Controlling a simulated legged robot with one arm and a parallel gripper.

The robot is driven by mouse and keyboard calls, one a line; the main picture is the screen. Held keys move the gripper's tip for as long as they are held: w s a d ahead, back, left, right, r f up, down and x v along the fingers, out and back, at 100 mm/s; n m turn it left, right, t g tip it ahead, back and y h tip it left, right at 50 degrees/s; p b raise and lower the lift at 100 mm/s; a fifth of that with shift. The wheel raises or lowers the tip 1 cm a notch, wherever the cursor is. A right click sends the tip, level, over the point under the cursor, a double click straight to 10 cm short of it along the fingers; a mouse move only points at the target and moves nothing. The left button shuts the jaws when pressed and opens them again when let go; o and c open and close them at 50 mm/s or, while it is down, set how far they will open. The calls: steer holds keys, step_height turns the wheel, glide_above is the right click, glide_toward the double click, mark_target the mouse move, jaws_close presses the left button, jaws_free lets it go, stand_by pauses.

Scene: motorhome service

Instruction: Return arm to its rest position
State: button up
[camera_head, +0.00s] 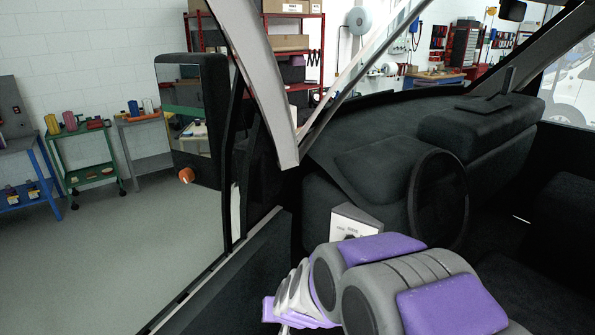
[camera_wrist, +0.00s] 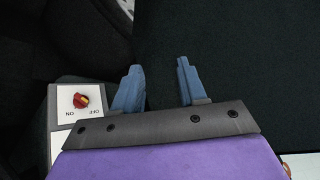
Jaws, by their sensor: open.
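My gripper (camera_wrist: 162,82) shows in the wrist view with its two blue-grey fingers spread apart and nothing between them. Beyond the fingers is a dark surface. My grey and purple arm is folded at the bottom of the head view, in front of the vehicle's cab opening; the gripper's fingers are hidden there. In the head view the panel (camera_head: 352,222) shows just behind my arm.
The steering wheel (camera_head: 438,200) and dark dashboard (camera_head: 385,125) stand close beyond my arm. The door (camera_head: 232,280) and side mirror (camera_head: 192,120) are to the left. Open grey floor (camera_head: 110,250) lies further left, with a green cart (camera_head: 90,175) and shelves behind.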

steer(key=s+d+r+g+h+b, duration=0.1)
steer(key=s+d+r+g, duration=0.1)
steer(key=s+d, duration=0.4)
steer(key=s+d+r+g+h+b, duration=0.1)
steer(key=s+d, duration=0.5)
steer(key=s, duration=1)
steer(key=s+d+r+m+g+h+b, duration=0.1)
steer(key=s+d+r+g, duration=0.2)
steer(key=s+d, duration=0.4)
steer(key=s+g, duration=0.1)
steer(key=s, duration=0.2)
steer(key=shift+s+r+g, duration=0.2)
steer(key=shift+s+g, duration=0.1)
steer(key=shift+s, duration=0.1)
steer(key=shift+a, duration=0.2)
